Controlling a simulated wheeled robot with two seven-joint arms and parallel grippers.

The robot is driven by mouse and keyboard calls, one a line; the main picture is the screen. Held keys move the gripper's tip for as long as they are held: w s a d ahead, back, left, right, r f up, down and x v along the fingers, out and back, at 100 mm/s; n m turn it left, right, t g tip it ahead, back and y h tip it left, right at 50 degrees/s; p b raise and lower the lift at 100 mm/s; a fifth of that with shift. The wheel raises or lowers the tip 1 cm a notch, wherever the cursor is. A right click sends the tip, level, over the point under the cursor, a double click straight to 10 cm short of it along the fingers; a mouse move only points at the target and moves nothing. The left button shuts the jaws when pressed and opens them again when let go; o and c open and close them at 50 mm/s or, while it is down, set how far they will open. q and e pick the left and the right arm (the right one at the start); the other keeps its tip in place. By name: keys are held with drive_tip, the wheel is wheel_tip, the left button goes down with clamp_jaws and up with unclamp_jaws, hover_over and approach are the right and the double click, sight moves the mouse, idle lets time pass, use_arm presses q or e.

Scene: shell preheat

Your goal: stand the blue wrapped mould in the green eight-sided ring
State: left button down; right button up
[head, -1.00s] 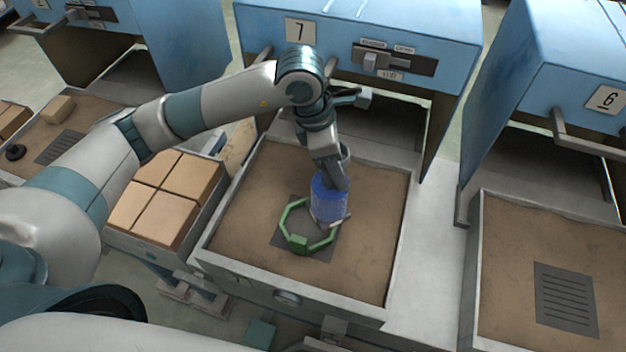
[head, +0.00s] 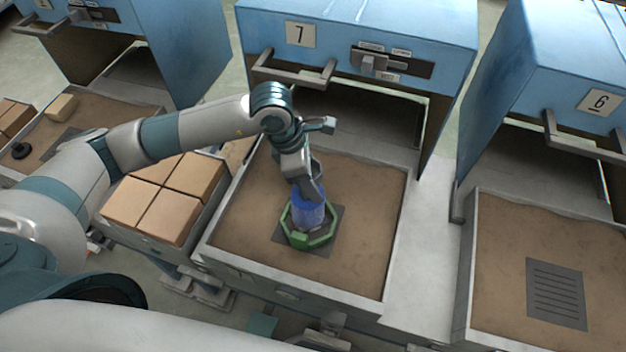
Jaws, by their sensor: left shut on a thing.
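The blue wrapped mould (head: 309,212) is a short blue cylinder, roughly upright, in the sand tray (head: 365,205) below the oven marked 7. My left gripper (head: 310,195) is shut on its upper part from above. The green eight-sided ring (head: 299,241) lies on a dark grate in that tray. The mould's lower end appears within the ring's outline. The ring's far side is partly hidden behind the mould, and I cannot tell whether the mould touches the grate. My right gripper is not in view.
The blue oven (head: 345,35) marked 7 stands open behind the tray, its handle (head: 293,70) jutting forward. A box of tan blocks (head: 165,195) stands left of the tray. At right is another sand tray (head: 500,240) with a bare grate (head: 556,293), below oven 6.

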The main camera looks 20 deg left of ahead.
use_arm(q)
drive_tip(key=shift+f, duration=0.85)
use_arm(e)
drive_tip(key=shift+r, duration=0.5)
use_arm(q)
drive_tip(key=shift+f, duration=0.3)
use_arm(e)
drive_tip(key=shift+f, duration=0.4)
use_arm(q)
drive_tip(key=c, duration=0.8)
unclamp_jaws()
drive_tip(key=shift+c, duration=0.2)
drive_tip(key=shift+r, duration=0.15)
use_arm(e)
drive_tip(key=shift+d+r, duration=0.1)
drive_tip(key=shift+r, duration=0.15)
